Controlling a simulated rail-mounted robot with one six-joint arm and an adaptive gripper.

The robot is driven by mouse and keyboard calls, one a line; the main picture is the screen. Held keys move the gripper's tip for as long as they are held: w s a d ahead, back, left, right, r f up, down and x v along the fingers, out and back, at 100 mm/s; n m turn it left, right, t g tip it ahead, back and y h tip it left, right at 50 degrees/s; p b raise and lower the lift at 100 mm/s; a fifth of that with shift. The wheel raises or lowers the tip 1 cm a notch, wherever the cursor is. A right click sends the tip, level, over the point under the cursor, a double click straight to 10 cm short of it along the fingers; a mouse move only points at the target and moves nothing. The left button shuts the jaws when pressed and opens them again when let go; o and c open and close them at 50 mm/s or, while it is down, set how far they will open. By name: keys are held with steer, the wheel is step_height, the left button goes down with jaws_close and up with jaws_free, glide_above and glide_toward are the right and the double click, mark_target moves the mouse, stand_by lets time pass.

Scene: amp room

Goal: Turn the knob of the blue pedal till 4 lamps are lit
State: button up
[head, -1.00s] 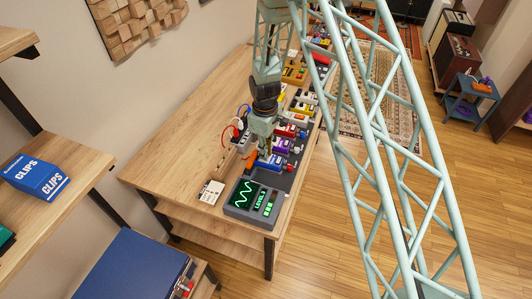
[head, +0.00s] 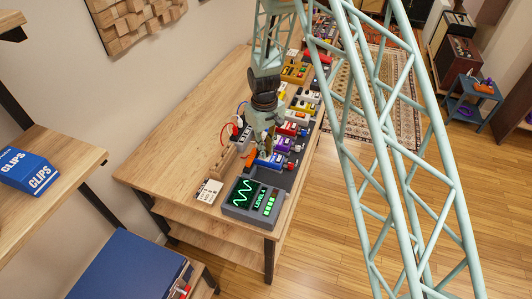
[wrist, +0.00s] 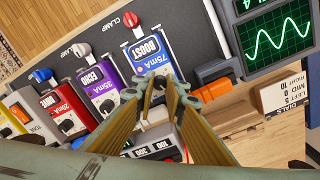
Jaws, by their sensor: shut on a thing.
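The blue pedal (wrist: 153,53), marked BOOST 75mA, lies on the dark board near its end; it also shows in the head view (head: 267,162). My gripper (wrist: 158,82) is over its lower end, its fingers shut on the pedal's small dark knob, which they mostly hide. The grey meter (head: 236,212) stands beside the board. It shows a green wave, the word LEVEL and a column of several lit green lamps (head: 270,206). In the wrist view its screen (wrist: 277,35) is cut off, with a digit like 4 at the top edge.
Purple ECHO (wrist: 102,89), red (wrist: 67,119) and white pedals stand in a row beside the blue one. An orange plug (wrist: 213,90) is close to my fingers. A small dials card (head: 209,191) lies by the meter. The table's left part is bare.

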steer(key=shift+m, duration=0.3)
steer(key=o, duration=0.8)
steer(key=shift+o, duration=0.2)
steer(key=shift+r, duration=0.15)
steer(key=shift+s+r, duration=0.1)
steer(key=shift+r, duration=3.75)
